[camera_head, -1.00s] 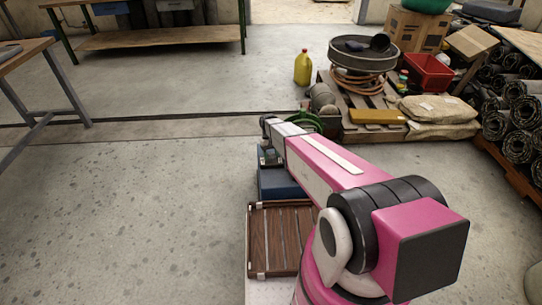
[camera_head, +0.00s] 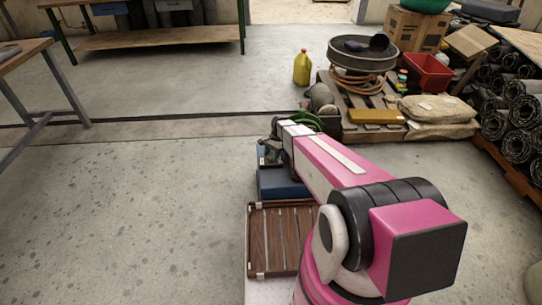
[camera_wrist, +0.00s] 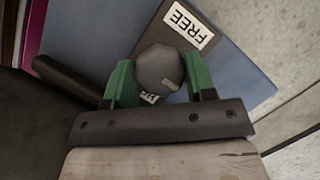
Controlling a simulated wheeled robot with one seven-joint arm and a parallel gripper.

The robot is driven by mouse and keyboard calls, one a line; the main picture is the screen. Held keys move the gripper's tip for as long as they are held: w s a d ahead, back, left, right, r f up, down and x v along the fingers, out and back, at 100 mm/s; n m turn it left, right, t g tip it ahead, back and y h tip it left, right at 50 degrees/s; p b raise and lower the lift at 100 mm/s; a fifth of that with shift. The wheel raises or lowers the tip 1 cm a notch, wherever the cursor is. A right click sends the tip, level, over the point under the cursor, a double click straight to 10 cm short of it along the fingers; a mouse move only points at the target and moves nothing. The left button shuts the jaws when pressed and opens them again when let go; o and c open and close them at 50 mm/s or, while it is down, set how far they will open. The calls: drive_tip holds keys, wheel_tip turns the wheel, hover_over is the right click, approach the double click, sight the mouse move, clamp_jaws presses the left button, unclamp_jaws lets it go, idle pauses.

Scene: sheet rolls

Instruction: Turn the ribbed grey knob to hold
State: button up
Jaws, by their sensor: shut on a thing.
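The grey knob (camera_wrist: 158,66) sits between the green fingers of my gripper (camera_wrist: 160,84) in the wrist view. The fingers are shut on it from both sides. A pale mark shows on the knob's lower right edge. A white label reading FREE (camera_wrist: 187,24) lies beyond the knob, upside down in this view, on a dark plate on a blue surface (camera_wrist: 90,30). A second label below the knob is mostly hidden, so I cannot read it fully. In the head view my gripper (camera_head: 270,152) is small and partly hidden at the far end of the blue box (camera_head: 283,184).
A brown slatted panel (camera_head: 280,238) lies nearer than the blue box. A dark bar (camera_wrist: 66,76) is left of the knob in the wrist view. A pallet with a round pan (camera_head: 362,54) and sacks (camera_head: 438,108) stands beyond.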

drive_tip(key=m, duration=0.2)
drive_tip(key=m+t+y, duration=0.1)
drive_tip(key=m, duration=0.1)
drive_tip(key=shift+s+m+t, duration=0.1)
drive_tip(key=shift+m+t, duration=0.2)
drive_tip(key=m, duration=0.2)
drive_tip(key=m+t, duration=0.1)
drive_tip(key=m, duration=0.1)
drive_tip(key=shift+s+m+t, duration=0.1)
drive_tip(key=shift+m+t, duration=0.2)
drive_tip(key=m+t, duration=0.1)
drive_tip(key=m, duration=0.3)
drive_tip(key=shift+m+t, duration=0.3)
drive_tip(key=shift+t, duration=0.1)
drive_tip(key=shift+m+t+h, duration=0.4)
drive_tip(key=shift+m+t, duration=0.3)
drive_tip(key=shift+m, duration=1.4)
drive_tip(key=o, duration=0.9)
